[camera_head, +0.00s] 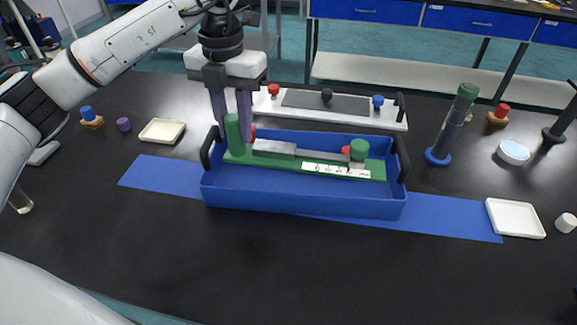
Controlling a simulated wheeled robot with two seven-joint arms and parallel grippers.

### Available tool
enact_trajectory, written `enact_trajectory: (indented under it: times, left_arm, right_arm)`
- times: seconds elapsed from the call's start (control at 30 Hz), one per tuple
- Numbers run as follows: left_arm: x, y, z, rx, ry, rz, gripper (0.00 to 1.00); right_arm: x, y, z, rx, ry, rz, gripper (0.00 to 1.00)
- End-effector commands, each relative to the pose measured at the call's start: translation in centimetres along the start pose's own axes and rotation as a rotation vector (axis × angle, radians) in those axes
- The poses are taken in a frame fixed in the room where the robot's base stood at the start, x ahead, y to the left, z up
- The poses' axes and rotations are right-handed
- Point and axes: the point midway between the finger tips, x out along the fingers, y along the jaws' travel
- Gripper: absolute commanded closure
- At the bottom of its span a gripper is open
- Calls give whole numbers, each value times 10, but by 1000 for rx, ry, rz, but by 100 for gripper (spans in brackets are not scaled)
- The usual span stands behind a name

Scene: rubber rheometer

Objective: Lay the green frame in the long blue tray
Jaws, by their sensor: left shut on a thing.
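The green frame (312,169) has a flat green base, a grey metal bar, two green posts, a white label strip and red parts. It lies within the outline of the long blue tray (300,203), toward its back wall. I cannot tell whether its base touches the tray floor. My left gripper (234,131) comes down from above with purple fingers and is shut on the green post at the frame's left end. The fingertips are partly hidden by the post. My right gripper is not in view.
The tray, with black end handles, stands on a blue mat (150,173). A white panel with knobs (393,119) lies behind it. A green-topped grey cylinder (452,125) stands to the right. Small dishes (515,218) and (162,131) flank the mat. The front of the black table is clear.

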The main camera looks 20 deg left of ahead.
Motion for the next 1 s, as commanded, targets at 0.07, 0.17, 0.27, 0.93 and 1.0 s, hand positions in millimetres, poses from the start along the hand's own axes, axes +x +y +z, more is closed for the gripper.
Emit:
enact_trajectory:
  times: [0.07,0.17,0.27,0.93,1.0]
  left_arm:
    - [16,1,-1,-6,5,1,100]
    - [35,1,-1,-5,5,1,100]
    - [48,1,-1,-4,2,1,100]
    - [93,0,0,-1,0,0,100]
    - [95,0,-1,-1,0,0,100]
  right_arm:
    - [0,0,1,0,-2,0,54]
    - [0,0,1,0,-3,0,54]
    - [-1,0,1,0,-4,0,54]
    - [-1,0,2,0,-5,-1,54]
    - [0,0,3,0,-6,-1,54]
